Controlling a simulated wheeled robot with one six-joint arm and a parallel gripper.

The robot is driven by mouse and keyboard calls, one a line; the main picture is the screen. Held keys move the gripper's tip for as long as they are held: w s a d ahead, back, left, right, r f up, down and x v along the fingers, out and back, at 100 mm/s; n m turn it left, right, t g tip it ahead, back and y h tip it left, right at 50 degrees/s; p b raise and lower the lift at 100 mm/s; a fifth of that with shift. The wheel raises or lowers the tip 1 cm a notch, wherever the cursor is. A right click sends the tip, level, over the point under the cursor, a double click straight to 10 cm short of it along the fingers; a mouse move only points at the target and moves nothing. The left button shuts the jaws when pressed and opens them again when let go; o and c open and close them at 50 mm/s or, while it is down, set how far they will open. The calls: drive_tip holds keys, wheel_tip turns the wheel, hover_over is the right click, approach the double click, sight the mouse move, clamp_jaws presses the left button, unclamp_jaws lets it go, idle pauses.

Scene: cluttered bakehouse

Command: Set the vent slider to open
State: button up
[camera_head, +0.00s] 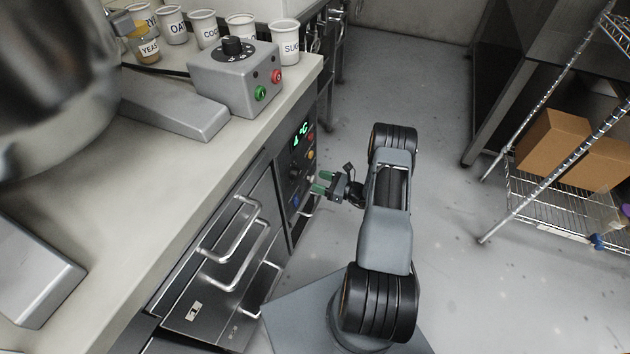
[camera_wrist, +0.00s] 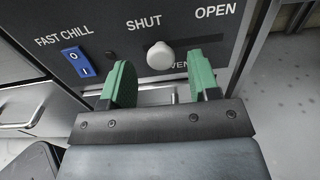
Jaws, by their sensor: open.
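The vent slider has a pale round knob (camera_wrist: 160,56) on a dark control panel (camera_wrist: 108,30) in the wrist view. The knob sits just below the word SHUT, and the word OPEN is printed to its right. My gripper (camera_wrist: 160,82) is open, with one green finger to the left and one to the right of the knob in the picture. I cannot tell how far the fingertips are from the panel. The right finger partly hides the VENT label.
A blue FAST CHILL rocker switch (camera_wrist: 77,62) is left of the knob. Steel drawers with bar handles (camera_head: 233,230) lie nearer along the counter (camera_head: 222,150). A grey control box (camera_head: 237,80) stands on top. A wire shelf rack (camera_head: 560,205) is right, with clear floor between.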

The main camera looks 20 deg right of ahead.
drive_tip(key=shift+x, duration=1.2)
drive_tip(key=shift+c, duration=0.4)
clamp_jaws()
